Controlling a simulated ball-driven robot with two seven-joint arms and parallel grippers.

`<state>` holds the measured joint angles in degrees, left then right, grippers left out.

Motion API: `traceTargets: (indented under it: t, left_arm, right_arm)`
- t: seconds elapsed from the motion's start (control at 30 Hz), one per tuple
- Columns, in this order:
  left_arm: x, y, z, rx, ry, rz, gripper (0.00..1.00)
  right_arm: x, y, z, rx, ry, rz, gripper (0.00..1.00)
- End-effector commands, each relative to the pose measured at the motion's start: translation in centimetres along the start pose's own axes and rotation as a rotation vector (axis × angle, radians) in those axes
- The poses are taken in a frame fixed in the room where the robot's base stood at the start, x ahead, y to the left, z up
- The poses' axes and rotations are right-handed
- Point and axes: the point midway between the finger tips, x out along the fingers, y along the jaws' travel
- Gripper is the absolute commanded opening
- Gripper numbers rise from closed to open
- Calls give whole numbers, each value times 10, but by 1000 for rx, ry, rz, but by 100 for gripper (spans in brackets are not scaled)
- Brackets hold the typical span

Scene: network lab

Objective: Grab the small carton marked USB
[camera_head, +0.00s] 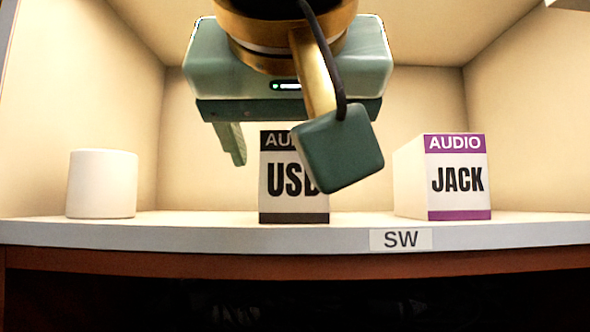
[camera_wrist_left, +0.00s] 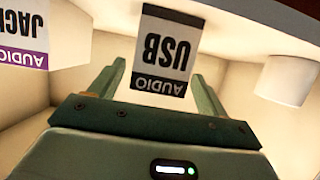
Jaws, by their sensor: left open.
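The USB carton (camera_head: 282,205) is a white box with a black AUDIO band on top and black USB lettering, upright near the shelf's front edge. My left gripper (camera_head: 290,160) is open above and in front of it, hiding the carton's upper right part in the head view. In the left wrist view the USB carton (camera_wrist_left: 165,50) appears upside down, lined up between the two open fingers (camera_wrist_left: 158,72), with gaps on both sides. I cannot tell whether the fingertips reach past its front face. My right gripper is not in view.
A JACK carton (camera_head: 458,200) with purple bands stands to the right, and a plain white cylinder (camera_head: 102,185) to the left. The shelf's front edge carries an SW label (camera_head: 401,239). Shelf space between the objects is clear.

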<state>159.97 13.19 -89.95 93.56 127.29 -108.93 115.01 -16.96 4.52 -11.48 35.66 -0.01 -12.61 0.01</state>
Motion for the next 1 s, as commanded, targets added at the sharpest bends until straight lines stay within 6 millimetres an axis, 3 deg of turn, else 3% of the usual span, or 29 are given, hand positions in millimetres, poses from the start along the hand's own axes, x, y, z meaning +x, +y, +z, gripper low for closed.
traceTargets:
  t: [0.07,0.2,0.47,0.67,1.0]
  left_arm:
    - [13,2,-5,0,-7,0,76]
    - [32,2,-4,0,-3,0,76]
    - [36,2,-3,-1,1,0,76]
    - [36,2,-3,-2,1,0,24]
    - [35,2,-6,-2,1,0,24]
  right_arm:
    - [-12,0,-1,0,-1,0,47]
    - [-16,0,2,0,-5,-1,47]
    - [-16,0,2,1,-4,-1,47]
    - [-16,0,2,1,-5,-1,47]
    - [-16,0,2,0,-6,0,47]
